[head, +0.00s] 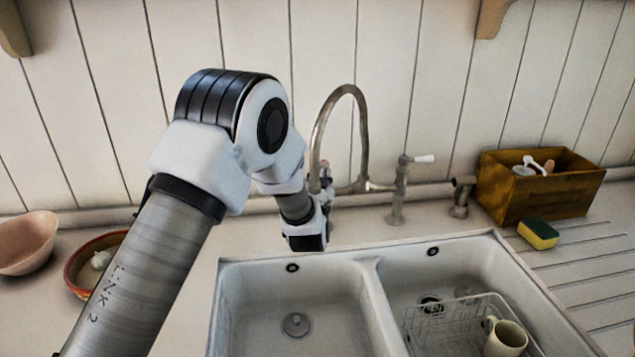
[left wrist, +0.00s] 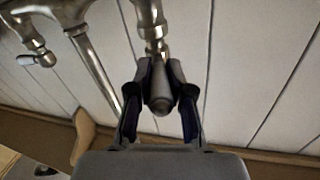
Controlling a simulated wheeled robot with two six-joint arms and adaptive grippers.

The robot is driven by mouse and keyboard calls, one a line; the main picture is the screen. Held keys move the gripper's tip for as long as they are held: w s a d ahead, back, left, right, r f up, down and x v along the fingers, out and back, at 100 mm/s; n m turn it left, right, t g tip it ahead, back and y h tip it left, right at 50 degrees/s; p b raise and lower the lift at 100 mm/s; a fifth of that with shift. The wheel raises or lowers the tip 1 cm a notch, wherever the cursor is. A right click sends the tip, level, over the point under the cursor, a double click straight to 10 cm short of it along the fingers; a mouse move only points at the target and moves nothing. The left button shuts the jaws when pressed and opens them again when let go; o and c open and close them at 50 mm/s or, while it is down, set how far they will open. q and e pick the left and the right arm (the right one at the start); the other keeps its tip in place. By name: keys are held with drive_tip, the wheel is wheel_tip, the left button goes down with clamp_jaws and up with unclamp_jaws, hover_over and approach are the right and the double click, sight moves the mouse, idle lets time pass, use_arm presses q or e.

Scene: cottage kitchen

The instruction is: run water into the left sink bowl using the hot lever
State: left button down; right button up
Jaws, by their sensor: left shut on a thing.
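The metal tap (head: 365,130) has a tall curved spout that comes down on its left side, partly behind my arm. My left gripper (head: 325,195) is at the left tap pillar. In the left wrist view, the left gripper (left wrist: 160,85) is shut on the hot lever (left wrist: 158,98), with a finger on each side of its handle. The other lever (head: 424,159) has a white handle pointing right. The left sink bowl (head: 255,310) is empty, with its drain visible and no water stream seen in it. My right gripper is not in view.
The right sink bowl (head: 400,272) holds a wire rack (head: 440,335) with a cream mug (head: 505,338). A wooden box (head: 540,190) and a sponge (head: 538,233) are on the right. A pink bowl (head: 25,243) and a red-rimmed bowl (head: 80,262) are on the left.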

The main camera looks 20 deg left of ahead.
use_arm(q)
drive_tip(key=shift+w+d+n+g+y, duration=0.1)
drive_tip(key=shift+d+n+g+y, duration=0.1)
drive_tip(key=shift+n+g+y, duration=0.4)
drive_tip(key=shift+w+d+n+g+y, duration=0.1)
drive_tip(key=shift+d+n+g+y, duration=0.1)
drive_tip(key=shift+n+y, duration=0.65)
drive_tip(key=shift+y, duration=0.35)
drive_tip(key=c, duration=1.1)
unclamp_jaws()
drive_tip(key=shift+o, duration=0.5)
drive_tip(key=shift+s+a+f, duration=0.1)
drive_tip(key=shift+a, duration=0.25)
drive_tip(key=shift+s+d, duration=0.3)
drive_tip(key=shift+d, duration=0.2)
drive_tip(key=v, duration=0.6)
drive_tip(key=shift+s, duration=0.25)
